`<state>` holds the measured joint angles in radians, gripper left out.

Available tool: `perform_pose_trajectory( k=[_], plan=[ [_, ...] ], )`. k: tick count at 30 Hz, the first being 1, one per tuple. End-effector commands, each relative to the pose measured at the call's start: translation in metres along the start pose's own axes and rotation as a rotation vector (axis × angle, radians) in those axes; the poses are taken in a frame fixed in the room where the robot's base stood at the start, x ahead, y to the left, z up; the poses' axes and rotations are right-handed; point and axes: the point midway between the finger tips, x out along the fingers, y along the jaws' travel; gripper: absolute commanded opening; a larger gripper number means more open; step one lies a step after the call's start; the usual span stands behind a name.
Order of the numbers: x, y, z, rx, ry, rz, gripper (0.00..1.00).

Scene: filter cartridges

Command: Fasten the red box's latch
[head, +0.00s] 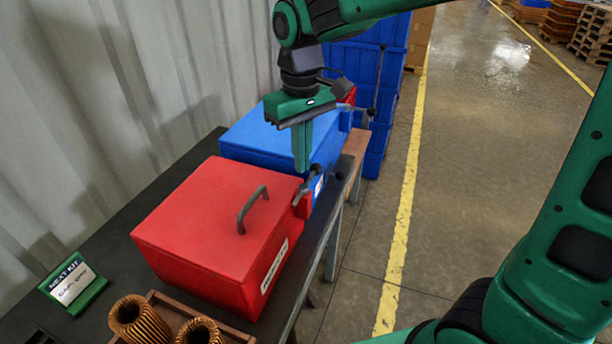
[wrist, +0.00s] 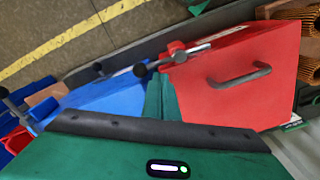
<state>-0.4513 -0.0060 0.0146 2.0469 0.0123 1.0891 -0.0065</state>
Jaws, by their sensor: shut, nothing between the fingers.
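The red box (head: 195,225) stands on the dark table with its lid down and a grey handle (head: 252,208) on top. Its latch (head: 305,192) is at the far right corner, a red block with a grey lever and dark knob; the lever sticks up and outward. It also shows in the wrist view (wrist: 180,54). My gripper (head: 302,165) is shut and empty, pointing down beside the latch, just behind and above it in the head view. In the wrist view, the green fingers (wrist: 160,100) sit beside the red box's edge. Contact with the lever cannot be told.
A blue box (head: 255,135) stands close behind the red box, with another lever (head: 365,113) near it. Brown pleated cartridges (head: 138,320) in a tray and a green sign (head: 73,283) are at the front left. The corrugated wall borders the table; open floor lies right.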

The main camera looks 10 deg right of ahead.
Motion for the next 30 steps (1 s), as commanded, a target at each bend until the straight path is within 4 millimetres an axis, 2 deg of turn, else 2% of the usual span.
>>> perform_pose_trajectory(
  k=[11,30],
  plan=[
    [0.002,0.0,0.0,0.0,-0.001,0.0,0.0],
    [0.018,0.0,0.0,0.0,-0.001,0.0,0.0]
  ],
)
